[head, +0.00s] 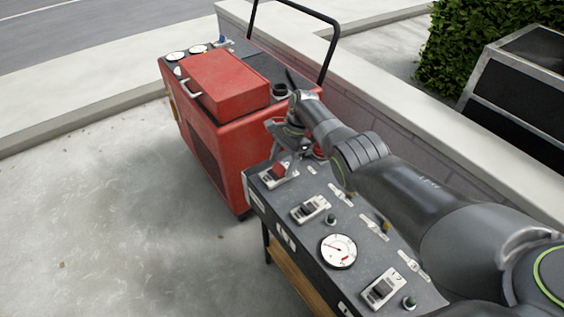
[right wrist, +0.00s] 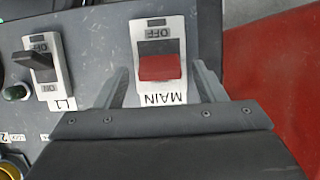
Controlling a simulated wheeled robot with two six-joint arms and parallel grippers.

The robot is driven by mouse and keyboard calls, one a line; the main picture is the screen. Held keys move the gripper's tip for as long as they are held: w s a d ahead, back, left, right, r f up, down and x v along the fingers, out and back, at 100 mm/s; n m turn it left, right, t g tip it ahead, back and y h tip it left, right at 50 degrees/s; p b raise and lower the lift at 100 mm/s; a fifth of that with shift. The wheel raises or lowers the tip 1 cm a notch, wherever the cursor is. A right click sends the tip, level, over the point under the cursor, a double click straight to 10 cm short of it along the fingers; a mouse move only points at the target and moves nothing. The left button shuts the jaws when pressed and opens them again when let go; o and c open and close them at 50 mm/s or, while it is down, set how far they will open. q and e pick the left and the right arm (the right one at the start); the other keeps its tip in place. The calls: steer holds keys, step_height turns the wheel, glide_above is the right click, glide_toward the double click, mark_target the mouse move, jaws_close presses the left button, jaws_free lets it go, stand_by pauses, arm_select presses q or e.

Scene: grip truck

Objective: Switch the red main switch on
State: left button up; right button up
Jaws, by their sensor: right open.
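The red main switch (head: 279,170) sits on a white plate at the far left end of the grey panel (head: 318,193). The right wrist view shows its red lever (right wrist: 160,67) on a plate marked MAIN, with OFF readable above the lever and the part below it covered. I cannot tell for sure which way the lever is set. My right gripper (head: 286,158) is open over this switch. In the right wrist view its two fingers (right wrist: 161,78) stand on either side of the plate, with the lever between them and not gripped. My left gripper is not in view.
A black L1 switch (right wrist: 38,62) is beside MAIN. The panel also holds more black switches (head: 310,208), a round gauge (head: 338,250) and small knobs. A red machine (head: 215,125) stands close behind the panel's far end. A low wall (head: 430,140) runs along the right.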

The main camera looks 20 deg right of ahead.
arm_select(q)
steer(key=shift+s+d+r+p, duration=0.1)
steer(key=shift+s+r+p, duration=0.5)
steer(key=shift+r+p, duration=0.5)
arm_select(e)
steer(key=v, duration=1.7)
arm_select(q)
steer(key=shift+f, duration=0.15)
arm_select(e)
steer(key=shift+f, duration=0.15)
